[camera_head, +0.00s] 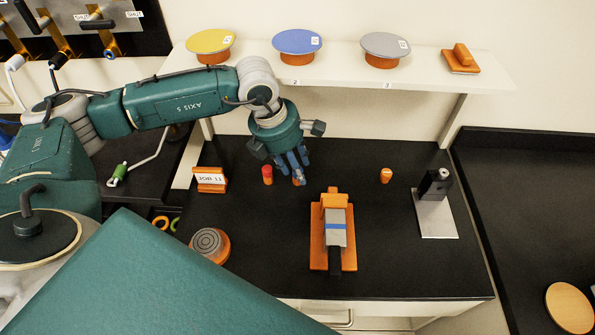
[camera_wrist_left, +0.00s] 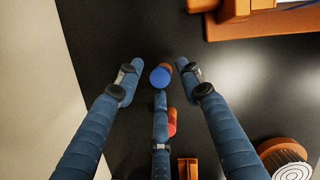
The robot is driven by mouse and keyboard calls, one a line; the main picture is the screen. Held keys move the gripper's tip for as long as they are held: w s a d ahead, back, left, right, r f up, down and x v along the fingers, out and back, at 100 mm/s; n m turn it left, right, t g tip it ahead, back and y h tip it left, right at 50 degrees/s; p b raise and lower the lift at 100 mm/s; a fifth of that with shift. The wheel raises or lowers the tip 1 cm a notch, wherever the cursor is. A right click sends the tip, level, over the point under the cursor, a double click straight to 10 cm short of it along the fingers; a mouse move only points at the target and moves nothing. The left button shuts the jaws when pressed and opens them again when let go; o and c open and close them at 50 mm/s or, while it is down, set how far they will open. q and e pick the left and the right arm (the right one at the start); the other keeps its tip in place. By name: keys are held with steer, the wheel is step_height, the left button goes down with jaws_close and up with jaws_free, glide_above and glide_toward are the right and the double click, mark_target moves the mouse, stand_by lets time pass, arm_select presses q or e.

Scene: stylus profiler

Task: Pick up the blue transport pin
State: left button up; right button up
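The blue transport pin (camera_wrist_left: 160,77) has a round blue top and an orange body, and stands on the black bench. In the head view only a bit of its orange lower part (camera_head: 299,182) shows behind the fingers. My left gripper (camera_head: 293,167) points down over it. In the left wrist view, the three blue fingers of the gripper (camera_wrist_left: 157,82) are spread apart around the pin's top, with gaps at the sides; I cannot tell whether the lower finger touches it. My right gripper is not in view.
A red-topped pin (camera_head: 267,174) stands close left of the gripper. An orange fixture (camera_head: 318,255) with a grey block is at front right. A shelf (camera_head: 440,78) hangs behind.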

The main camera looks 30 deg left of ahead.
arm_select(q)
jaws_close()
steer(key=shift+r, duration=0.15)
